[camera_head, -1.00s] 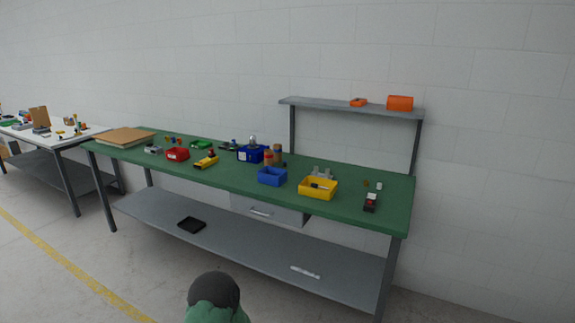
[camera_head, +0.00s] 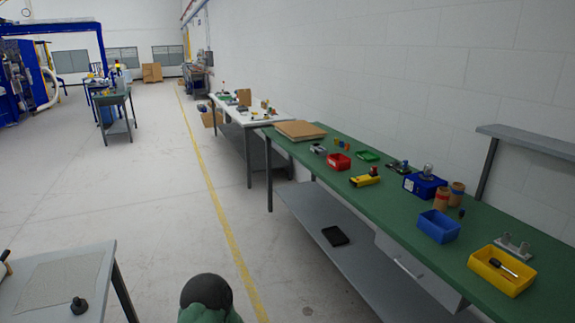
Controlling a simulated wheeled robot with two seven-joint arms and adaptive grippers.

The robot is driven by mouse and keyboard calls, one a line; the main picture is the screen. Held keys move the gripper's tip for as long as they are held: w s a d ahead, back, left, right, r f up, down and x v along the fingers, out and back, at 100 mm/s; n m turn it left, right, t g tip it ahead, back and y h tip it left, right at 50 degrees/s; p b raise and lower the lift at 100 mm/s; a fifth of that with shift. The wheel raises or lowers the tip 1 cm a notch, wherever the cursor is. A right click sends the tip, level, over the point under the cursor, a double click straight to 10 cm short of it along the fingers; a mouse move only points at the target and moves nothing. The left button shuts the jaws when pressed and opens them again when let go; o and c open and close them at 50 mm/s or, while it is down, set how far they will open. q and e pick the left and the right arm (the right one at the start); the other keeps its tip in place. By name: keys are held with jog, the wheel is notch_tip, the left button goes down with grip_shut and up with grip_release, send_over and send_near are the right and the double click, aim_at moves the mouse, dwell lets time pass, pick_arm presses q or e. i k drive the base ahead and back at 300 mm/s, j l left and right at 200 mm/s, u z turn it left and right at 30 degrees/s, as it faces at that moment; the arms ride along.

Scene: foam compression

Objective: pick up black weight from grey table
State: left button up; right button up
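The grey table (camera_head: 93,255) stands at the lower left, with only its right part in view. A small black weight (camera_head: 79,305) with a knob on top sits upright near its front right corner. A dark rounded part with green below it shows at the bottom middle and seems to be part of my own body. Neither of my grippers is in view.
A green workbench (camera_head: 390,205) runs along the right wall, carrying a red bin (camera_head: 338,162), a blue bin (camera_head: 438,227) and a yellow bin (camera_head: 501,272). A white table (camera_head: 246,117) stands beyond it. Open floor with a yellow line (camera_head: 215,210) lies between the tables.

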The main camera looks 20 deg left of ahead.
aim_at(78, 307)
jog(key=i+j+u, duration=0.15)
jog(key=i+u, duration=0.25)
jog(key=i+j+u, duration=0.1)
jog(key=u, duration=0.35)
jog(key=i+l+u, duration=0.1)
jog(key=i+u, duration=0.3)
jog(key=i+z, duration=0.15)
jog(key=i, duration=0.7)
jog(key=i+j+z, duration=0.2)
jog(key=i, duration=0.7)
jog(key=u, duration=0.5)
jog(key=i+l+u, duration=0.1)
jog(key=u, duration=0.35)
jog(key=l+u, duration=0.1)
jog(key=u, duration=0.4)
jog(key=l+u, duration=0.1)
jog(key=u, duration=0.35)
